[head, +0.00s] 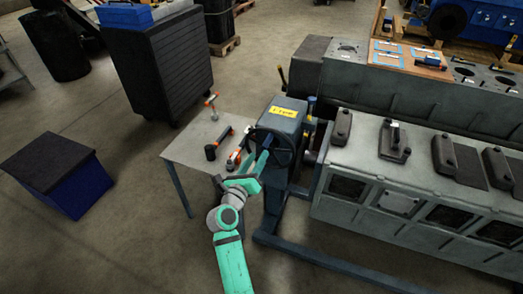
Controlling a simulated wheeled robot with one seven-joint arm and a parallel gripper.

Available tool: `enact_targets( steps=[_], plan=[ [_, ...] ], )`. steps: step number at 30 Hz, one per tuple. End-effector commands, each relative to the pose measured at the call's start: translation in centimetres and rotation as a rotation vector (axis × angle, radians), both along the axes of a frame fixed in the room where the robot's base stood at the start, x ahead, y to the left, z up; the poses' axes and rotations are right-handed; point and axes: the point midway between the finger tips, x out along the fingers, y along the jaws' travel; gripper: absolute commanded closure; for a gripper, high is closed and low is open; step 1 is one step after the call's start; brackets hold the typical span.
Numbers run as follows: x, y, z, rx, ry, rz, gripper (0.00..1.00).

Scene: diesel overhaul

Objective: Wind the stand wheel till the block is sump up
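The stand wheel (291,150) is a dark handwheel on the face of the blue-grey stand head (283,114), which carries a yellow label. The grey engine block (350,155) lies to the right on the stand. Dark covers show on its upward face and dark openings along its near side. No sump is clearly recognisable. My gripper (264,158) is at the left part of the wheel's rim, at the end of my green arm. The fingers are small and partly merge with the wheel, so contact and closure are unclear.
A small grey table (188,148) with tools stands left of the stand. A black cabinet (160,75) and a blue box (62,185) are farther left. The stand's base rail (320,262) runs along the floor. Open floor lies at the lower left.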

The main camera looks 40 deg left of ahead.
Motion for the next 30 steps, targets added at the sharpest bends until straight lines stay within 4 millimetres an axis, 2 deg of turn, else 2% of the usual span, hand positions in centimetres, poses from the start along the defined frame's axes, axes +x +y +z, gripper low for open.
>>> enact_targets(
  steps=[6,17,21,22,26,30],
  plan=[
    [-2.2,-0.6,-0.1,0.001,0.002,0.0,0.63],
    [-2.6,-0.7,0.0,0.0,0.001,0.001,0.63],
    [-2.6,-0.7,-0.1,0.027,0.01,0.002,0.94],
    [-2.6,-0.7,-0.1,0.05,0.018,0.003,1.0],
    [-2.4,-1.0,-0.3,0.241,0.087,0.008,1.0],
    [-2.2,-1.5,-0.6,0.568,0.207,0.012,1.0]
  ],
)
